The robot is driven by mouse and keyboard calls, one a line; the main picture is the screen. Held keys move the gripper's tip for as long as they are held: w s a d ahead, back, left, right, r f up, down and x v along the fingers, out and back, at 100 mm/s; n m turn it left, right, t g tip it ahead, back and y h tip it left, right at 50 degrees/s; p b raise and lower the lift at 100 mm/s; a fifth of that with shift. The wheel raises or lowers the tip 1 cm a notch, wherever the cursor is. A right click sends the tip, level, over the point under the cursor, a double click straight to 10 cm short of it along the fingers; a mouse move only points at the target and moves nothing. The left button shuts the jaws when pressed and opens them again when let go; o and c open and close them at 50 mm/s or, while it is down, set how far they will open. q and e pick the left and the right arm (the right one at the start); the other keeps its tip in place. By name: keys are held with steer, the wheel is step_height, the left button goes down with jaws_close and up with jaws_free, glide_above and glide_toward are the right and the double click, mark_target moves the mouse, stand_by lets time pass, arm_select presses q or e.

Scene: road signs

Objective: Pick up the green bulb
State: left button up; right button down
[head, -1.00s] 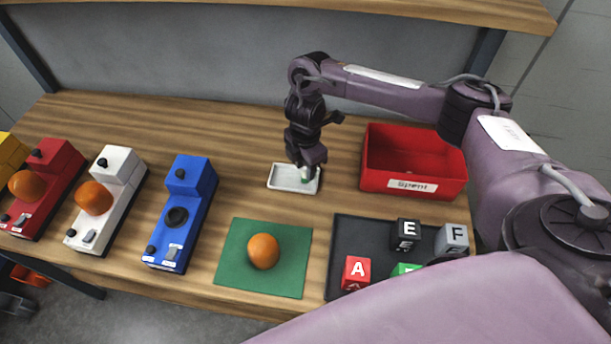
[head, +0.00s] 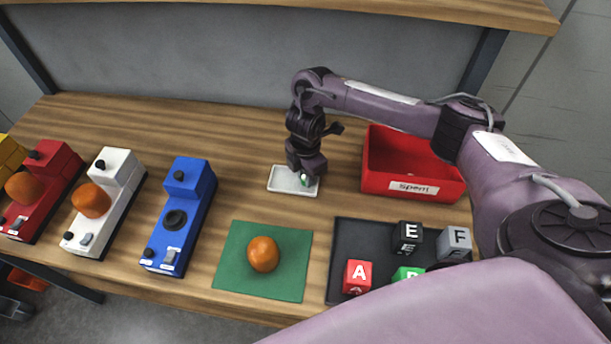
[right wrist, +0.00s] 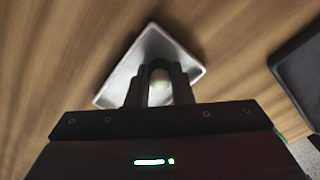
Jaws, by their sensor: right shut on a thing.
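The green bulb (head: 304,181) is small, pale and green, and shows just under my right gripper (head: 306,174) at the white tray (head: 281,187). In the right wrist view, the right gripper (right wrist: 159,88) has its two dark fingers on either side of a pale round part of the bulb (right wrist: 159,72), over the tray (right wrist: 190,53). The gripper is shut on the bulb. The fingers hide much of it, and I cannot tell whether it still touches the tray. My left gripper is not in view.
A red bin (head: 412,188) with a label stands right of the tray. A dark tray (head: 343,232) holds lettered cubes. A green mat (head: 232,278) bears an orange dome (head: 263,254). A blue box (head: 190,195) with an empty socket stands left, beside white and red boxes with orange domes.

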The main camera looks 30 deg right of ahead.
step_height(320, 180, up, 20)
steer(key=p, duration=0.5)
stand_by(1.3)
